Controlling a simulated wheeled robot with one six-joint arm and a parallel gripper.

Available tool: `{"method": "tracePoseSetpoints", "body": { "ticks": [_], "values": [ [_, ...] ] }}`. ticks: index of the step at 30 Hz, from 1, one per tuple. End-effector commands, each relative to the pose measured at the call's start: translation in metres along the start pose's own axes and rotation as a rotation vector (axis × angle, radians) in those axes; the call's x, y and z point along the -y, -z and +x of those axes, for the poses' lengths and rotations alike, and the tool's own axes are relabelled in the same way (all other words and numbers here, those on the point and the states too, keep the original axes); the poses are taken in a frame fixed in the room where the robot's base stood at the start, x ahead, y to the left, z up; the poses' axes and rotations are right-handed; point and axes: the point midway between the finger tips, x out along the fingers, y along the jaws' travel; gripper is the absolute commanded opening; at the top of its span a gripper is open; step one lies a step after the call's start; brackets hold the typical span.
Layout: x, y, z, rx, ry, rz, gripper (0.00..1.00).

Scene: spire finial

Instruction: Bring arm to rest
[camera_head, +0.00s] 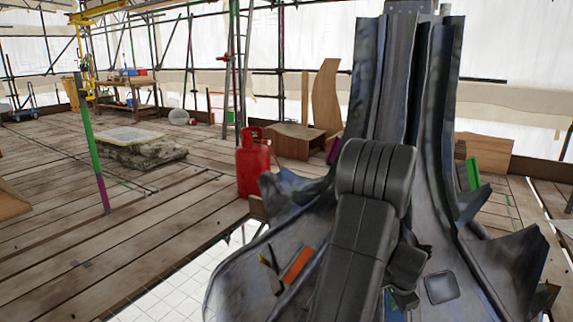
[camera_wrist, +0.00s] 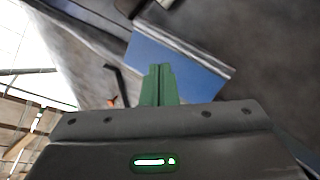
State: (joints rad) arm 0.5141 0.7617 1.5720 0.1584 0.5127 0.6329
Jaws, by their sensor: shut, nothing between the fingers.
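My arm, dark grey, rises across the centre right of the head view in front of the grey metal spire finial (camera_head: 460,265). My gripper is not clearly seen there. In the wrist view, my gripper (camera_wrist: 159,70) shows as two green fingers pressed together, shut and empty. A flat blue object (camera_wrist: 195,72) lies beyond the fingertips on a grey surface. I cannot tell from the picture whether the fingers touch it.
An orange strip (camera_head: 297,265) lies on the finial's left flare. A dark bent tool (camera_wrist: 118,85) is left of the fingers in the wrist view. A red gas bottle (camera_head: 253,165) stands left of the finial.

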Motion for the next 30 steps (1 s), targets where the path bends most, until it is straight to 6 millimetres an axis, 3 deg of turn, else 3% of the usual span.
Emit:
{"method": "tracePoseSetpoints", "body": {
  "ticks": [1, 6, 15, 21, 30],
  "values": [
    [-0.005, 0.005, -0.013, -0.001, 0.000, 0.004, 0.00],
    [-0.021, 0.016, -0.041, -0.002, 0.001, 0.002, 0.00],
    [-0.020, 0.015, -0.093, 0.000, 0.001, 0.000, 0.00],
    [-0.020, 0.014, -0.109, 0.001, 0.000, 0.001, 0.00],
    [-0.021, 0.014, -0.111, 0.001, 0.000, 0.001, 0.00]
  ]
}}
